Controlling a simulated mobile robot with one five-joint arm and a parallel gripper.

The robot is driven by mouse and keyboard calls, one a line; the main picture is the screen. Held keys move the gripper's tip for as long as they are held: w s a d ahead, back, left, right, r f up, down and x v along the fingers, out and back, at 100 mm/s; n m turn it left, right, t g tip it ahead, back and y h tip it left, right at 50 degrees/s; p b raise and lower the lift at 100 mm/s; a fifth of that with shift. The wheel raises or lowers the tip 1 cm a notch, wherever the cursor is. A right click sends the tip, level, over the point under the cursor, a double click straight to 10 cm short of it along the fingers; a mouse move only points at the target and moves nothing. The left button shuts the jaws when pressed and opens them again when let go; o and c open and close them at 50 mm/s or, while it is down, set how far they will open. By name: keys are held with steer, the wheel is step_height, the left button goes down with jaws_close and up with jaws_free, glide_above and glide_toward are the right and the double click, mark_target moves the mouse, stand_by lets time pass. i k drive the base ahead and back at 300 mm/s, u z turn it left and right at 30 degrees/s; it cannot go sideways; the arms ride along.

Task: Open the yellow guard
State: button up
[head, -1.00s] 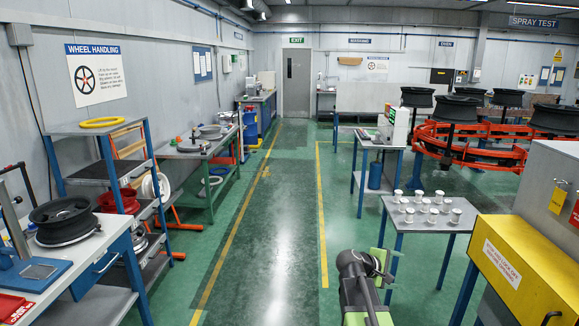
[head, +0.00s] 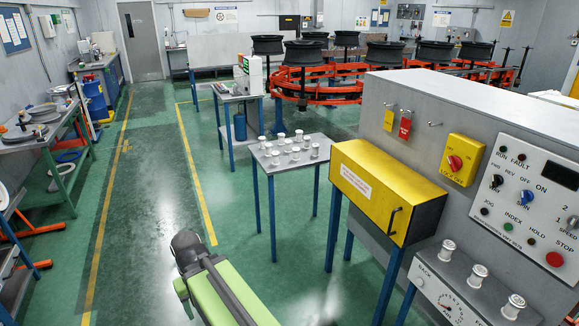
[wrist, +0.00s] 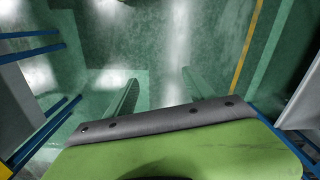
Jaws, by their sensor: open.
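The yellow guard (head: 375,200) is a box-like cover on the left side of the grey machine in the head view. It has a white label on its front face and a black handle (head: 394,221) at its lower right. The guard looks closed, and what is behind it is hidden. My gripper (wrist: 160,88) shows in the wrist view with its two green fingers apart and nothing between them, over the green floor. In the head view my arm is low and left of the guard, well apart from it.
The control panel (head: 530,205) and a yellow lock-off switch (head: 460,159) are right of the guard. A small table (head: 277,160) with several white spindles stands left of it. The aisle floor (head: 150,230) is clear.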

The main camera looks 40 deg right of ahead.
mark_target(386, 189)
steer(key=z, duration=1.65)
steer(key=k, duration=1)
steer(key=u, duration=0.55)
steer(key=i, duration=1.35)
steer(key=u, duration=0.15)
